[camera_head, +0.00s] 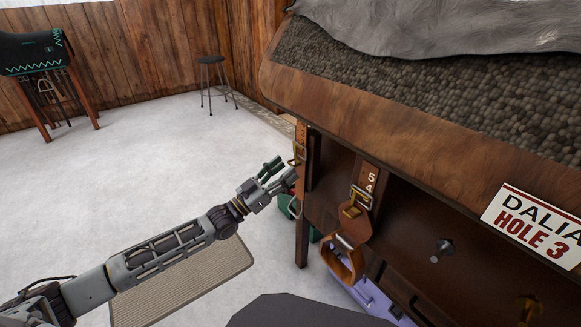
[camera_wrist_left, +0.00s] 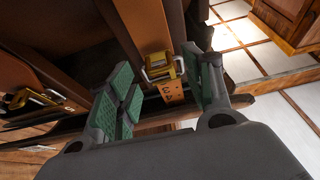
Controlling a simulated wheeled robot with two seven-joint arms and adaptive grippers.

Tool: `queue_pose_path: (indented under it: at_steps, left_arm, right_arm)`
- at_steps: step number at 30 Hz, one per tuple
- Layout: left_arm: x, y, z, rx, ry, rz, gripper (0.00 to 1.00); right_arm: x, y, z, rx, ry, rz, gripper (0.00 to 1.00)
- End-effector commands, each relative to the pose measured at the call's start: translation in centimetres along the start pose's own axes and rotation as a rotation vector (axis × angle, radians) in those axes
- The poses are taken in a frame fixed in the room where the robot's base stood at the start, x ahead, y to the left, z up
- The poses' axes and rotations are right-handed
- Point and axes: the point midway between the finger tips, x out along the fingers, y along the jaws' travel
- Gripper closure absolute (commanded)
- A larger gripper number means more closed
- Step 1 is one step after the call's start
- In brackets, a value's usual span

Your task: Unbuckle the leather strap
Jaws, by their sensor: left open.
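Two brown leather straps with brass buckles hang from the front of a wooden cabinet. The left strap (camera_head: 301,135) has its buckle (camera_head: 298,155) at the cabinet's left corner. In the left wrist view, a buckle (camera_wrist_left: 162,68) and a numbered strap end (camera_wrist_left: 172,92) show between the green-padded fingers of my left gripper (camera_wrist_left: 160,80). The fingers appear apart from the strap. My right gripper is out of view.
The cabinet top (camera_head: 430,125) overhangs the straps. A round knob (camera_head: 442,250) and a name sign (camera_head: 535,228) are on the right. A purple box (camera_head: 375,300) and a green object (camera_head: 287,208) sit low. A mat (camera_head: 190,285) lies on the open floor.

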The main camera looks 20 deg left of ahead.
Motion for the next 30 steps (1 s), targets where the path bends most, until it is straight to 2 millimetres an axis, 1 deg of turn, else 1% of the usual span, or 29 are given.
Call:
queue_pose_path:
  at_steps: [6, 12, 18, 26, 27, 30]
  left_arm:
    - [1.6, 0.0, 0.1, 0.0, 0.001, 0.0, 0.49]
    - [2.7, -0.1, 0.1, 0.0, 0.001, -0.001, 0.49]
    - [3.2, 0.0, 0.1, 0.0, -0.002, 0.0, 0.49]
    - [3.2, 0.0, 0.0, 0.0, -0.002, 0.0, 0.49]
    - [3.2, 0.0, 0.0, 0.0, -0.001, 0.0, 0.5]
    - [3.2, 0.0, 0.0, 0.0, -0.001, 0.0, 0.63]
  right_arm:
    - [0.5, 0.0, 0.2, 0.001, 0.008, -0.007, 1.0]
    - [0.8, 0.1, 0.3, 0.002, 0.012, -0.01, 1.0]
    - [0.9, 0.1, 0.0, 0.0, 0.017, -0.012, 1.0]
    - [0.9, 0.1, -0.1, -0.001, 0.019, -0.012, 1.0]
    - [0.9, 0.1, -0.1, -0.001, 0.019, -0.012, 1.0]
    - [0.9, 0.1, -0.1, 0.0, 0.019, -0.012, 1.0]
